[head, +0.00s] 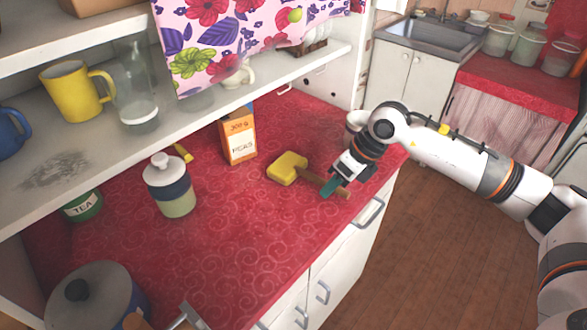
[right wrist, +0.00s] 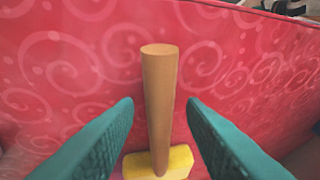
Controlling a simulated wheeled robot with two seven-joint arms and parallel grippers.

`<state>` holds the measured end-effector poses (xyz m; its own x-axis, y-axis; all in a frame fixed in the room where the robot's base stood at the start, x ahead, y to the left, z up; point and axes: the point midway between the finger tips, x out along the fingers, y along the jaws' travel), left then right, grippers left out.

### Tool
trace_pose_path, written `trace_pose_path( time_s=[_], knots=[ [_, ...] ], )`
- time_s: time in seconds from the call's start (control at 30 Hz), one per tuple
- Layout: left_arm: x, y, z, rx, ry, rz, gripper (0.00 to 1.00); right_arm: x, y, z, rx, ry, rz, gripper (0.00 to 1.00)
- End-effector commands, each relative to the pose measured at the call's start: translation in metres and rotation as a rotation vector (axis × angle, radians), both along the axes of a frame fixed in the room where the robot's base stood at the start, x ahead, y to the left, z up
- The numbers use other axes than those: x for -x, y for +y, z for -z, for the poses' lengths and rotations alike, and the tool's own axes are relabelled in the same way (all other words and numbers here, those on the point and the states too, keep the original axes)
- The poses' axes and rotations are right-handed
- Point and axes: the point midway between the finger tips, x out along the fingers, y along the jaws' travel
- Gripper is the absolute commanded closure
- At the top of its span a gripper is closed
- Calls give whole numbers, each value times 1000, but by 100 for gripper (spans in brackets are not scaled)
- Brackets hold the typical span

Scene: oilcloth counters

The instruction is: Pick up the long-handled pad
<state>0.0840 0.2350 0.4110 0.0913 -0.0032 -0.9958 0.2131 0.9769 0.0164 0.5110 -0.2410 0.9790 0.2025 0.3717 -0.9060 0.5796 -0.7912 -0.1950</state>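The long-handled pad has a yellow head (head: 287,168) and a brown handle (head: 335,188), and lies on the red counter near its right front edge. In the right wrist view the handle (right wrist: 159,90) runs up the middle from the yellow head (right wrist: 158,164). My right gripper (head: 328,190) is above the handle in the head view. Its two green fingers (right wrist: 160,108) are open, one on each side of the handle, with visible gaps between. In the head view the gripper partly covers the handle.
An orange-and-white peas box (head: 238,137) stands behind the pad. A lidded jar (head: 169,186) stands to the left, and a pot (head: 92,295) is at the lower left. A shelf (head: 110,150) overhangs the back. The counter (head: 235,235) in front of the pad is clear.

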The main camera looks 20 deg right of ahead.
Motion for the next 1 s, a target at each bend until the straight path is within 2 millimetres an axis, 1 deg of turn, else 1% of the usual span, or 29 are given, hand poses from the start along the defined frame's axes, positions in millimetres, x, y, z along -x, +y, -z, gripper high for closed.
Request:
trace_pose_path(
  time_s=[0.03, 0.2, 0.47, 0.57, 0.67, 0.9, 1.0],
  knots=[
    [0, 0, 0, 0, 0, 0, 100, 0, 0, 0, 0, 0, 0, 72],
    [0, 0, 0, 0, 0, 0, 100, 0, 0, 0, 0, 0, 0, 99],
    [0, 0, 0, 0, 0, 0, 100, 0, 0, -1, 0, -1, 1, 100],
    [0, 0, 2, 0, 0, 0, 100, -1, 0, -8, -1, -3, 1, 100],
    [0, 0, 6, 0, 0, 0, 100, -1, 0, -22, 0, -6, 0, 100],
    [0, 0, 13, 0, 0, 0, 100, -1, 0, -72, -1, -6, 0, 100],
    [0, 0, 15, 0, 0, 0, 100, -1, 0, -87, 0, -4, 0, 100]
  ],
)
